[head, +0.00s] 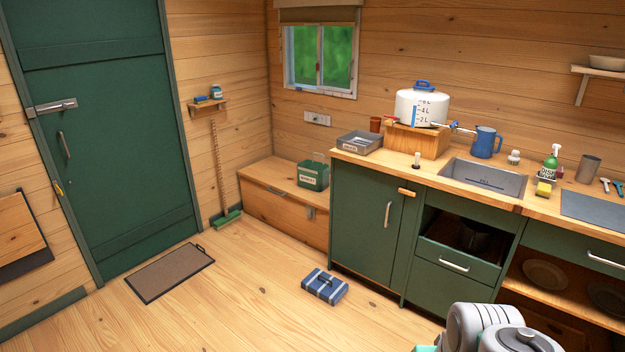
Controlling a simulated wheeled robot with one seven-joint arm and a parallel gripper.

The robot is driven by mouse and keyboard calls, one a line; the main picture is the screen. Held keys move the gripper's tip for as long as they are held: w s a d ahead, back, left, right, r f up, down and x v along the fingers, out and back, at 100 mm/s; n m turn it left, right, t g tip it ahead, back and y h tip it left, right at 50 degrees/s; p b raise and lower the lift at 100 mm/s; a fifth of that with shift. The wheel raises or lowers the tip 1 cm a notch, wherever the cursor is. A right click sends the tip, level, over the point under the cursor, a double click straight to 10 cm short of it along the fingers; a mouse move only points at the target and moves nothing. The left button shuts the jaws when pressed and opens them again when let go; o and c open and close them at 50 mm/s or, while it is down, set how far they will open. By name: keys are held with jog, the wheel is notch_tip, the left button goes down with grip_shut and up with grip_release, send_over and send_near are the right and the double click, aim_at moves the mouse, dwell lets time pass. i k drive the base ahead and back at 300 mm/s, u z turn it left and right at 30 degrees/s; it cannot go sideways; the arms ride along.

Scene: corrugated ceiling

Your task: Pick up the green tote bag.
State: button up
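A green boxy item with a handle on top and a pale label on its front (313,173) sits upright on the wooden bench (262,188), near its right end against the counter cabinet. It is the only green carrier in view and may be the tote bag; I cannot tell whether it is soft or rigid. A blue striped bag (324,286) with a handle lies on the floor in front of the cabinet. Part of my arm shows at the bottom right, well away from the green item. My gripper is not in view.
Open wooden floor lies before the bench, with a brown mat (170,271) by the green door (105,135). A broom (222,180) leans left of the bench.

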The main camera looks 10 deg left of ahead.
aim_at(314, 174)
jog(key=u, duration=1.05)
jog(key=i, duration=5.45)
jog(key=z, duration=1.95)
jog(key=i, duration=0.75)
jog(key=u, duration=1.25)
